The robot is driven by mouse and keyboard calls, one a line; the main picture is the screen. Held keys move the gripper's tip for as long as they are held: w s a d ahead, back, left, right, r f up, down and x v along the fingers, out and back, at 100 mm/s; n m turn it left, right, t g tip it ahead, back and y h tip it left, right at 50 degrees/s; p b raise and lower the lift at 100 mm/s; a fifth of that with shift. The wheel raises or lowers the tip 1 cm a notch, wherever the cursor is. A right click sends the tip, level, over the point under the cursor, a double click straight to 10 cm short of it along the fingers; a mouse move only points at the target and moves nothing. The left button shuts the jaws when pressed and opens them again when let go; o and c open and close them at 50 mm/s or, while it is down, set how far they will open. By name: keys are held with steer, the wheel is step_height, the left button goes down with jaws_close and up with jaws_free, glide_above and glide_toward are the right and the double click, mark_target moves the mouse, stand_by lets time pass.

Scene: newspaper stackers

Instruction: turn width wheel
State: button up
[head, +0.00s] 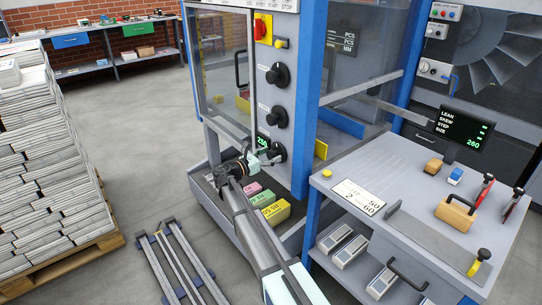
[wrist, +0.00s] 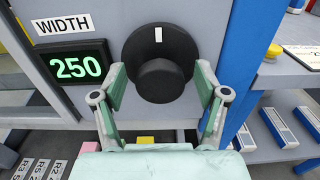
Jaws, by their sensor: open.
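The width wheel (wrist: 160,62) is a black round knob with a raised hub, on the grey machine panel in the wrist view. Its white mark is at the top. My gripper (wrist: 160,90) is open, with one pale green finger on each side of the hub, and no clear contact shows. Left of the wheel, a green display (wrist: 77,68) reads 250 under a label (wrist: 68,27) that says WIDTH. In the head view my gripper (head: 264,158) is at the lowest knob (head: 277,152) on the machine's front, partly hiding it.
Two more black knobs, an upper one (head: 277,74) and a middle one (head: 277,117), sit above on the same panel. Coloured blocks (head: 275,211) lie in a low tray beneath my arm. A workbench (head: 405,170) stands right, and a newspaper stack (head: 45,160) left.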

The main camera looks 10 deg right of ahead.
steer(key=shift+w+d, duration=0.1)
steer(key=shift+d, duration=0.15)
steer(key=c, duration=1.1)
steer(key=shift+c, duration=0.2)
steer(key=shift+m, duration=0.4)
